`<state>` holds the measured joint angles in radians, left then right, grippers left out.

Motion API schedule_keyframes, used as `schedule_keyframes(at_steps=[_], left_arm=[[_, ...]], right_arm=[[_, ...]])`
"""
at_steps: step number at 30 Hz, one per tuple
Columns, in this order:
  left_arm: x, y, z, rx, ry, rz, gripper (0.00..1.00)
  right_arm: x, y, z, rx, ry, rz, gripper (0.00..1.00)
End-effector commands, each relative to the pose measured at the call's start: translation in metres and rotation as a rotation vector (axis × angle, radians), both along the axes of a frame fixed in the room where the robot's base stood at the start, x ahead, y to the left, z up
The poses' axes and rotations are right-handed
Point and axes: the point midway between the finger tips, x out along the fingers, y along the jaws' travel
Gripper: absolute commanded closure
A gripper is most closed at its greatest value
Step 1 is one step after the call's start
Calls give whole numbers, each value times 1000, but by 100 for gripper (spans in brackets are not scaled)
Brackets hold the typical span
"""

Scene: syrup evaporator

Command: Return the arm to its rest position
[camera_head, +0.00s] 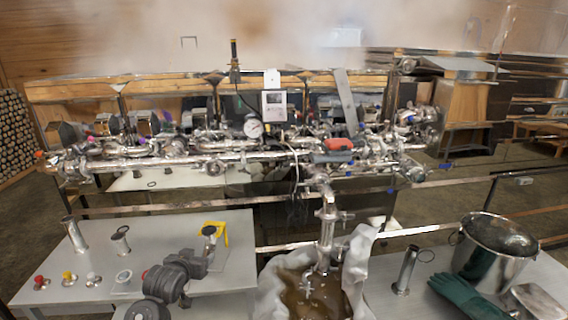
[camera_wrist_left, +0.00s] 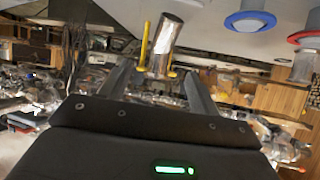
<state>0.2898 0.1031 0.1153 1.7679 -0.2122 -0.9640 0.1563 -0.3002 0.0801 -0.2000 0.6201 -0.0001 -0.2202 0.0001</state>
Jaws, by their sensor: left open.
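My left arm (camera_head: 172,280) reaches in from the lower left over the left table. Its gripper (camera_head: 208,255) is near a small metal cup (camera_head: 209,231) at a yellow bracket (camera_head: 221,234). In the left wrist view, the two fingers of my left gripper (camera_wrist_left: 158,75) are spread apart. The metal cylinder (camera_wrist_left: 166,40) and yellow bracket (camera_wrist_left: 145,42) show beyond the fingertips, in the gap between them. Nothing is seen clamped in the jaws. How close the fingers are to the cup is hard to tell. My right gripper is not in view.
The left table (camera_head: 130,292) holds two metal cylinders and several small coloured-top pieces. A pipe-covered evaporator (camera_head: 250,150) spans the back under steam. A cloth-lined vessel of brown syrup (camera_head: 310,295) stands in the middle. A steel pot (camera_head: 490,265) and green glove (camera_head: 466,297) are at right.

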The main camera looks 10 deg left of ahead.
Motion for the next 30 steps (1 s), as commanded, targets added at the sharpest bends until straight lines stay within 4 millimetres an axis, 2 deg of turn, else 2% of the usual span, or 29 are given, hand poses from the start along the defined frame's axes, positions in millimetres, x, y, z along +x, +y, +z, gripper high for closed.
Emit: schedule_keyframes(at_steps=[2,5,6,9,12,15,24,29,30], left_arm=[[-31,-6,-27,19,67,-7,38],[-88,-18,-63,48,181,-20,38],[-115,-24,-78,59,234,-29,38],[-183,-37,-104,78,361,-52,38],[-238,-48,-118,85,459,-72,38],[-280,-55,-125,86,535,-90,38],[-373,-73,-128,74,701,-134,38],[-415,-80,-123,62,777,-157,38],[-417,-81,-129,61,788,-159,38]], right_arm=[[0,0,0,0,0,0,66],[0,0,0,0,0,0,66],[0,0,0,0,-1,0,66],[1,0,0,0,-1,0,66],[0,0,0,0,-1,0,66],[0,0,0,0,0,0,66],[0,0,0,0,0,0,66],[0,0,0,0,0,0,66],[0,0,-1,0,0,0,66]])
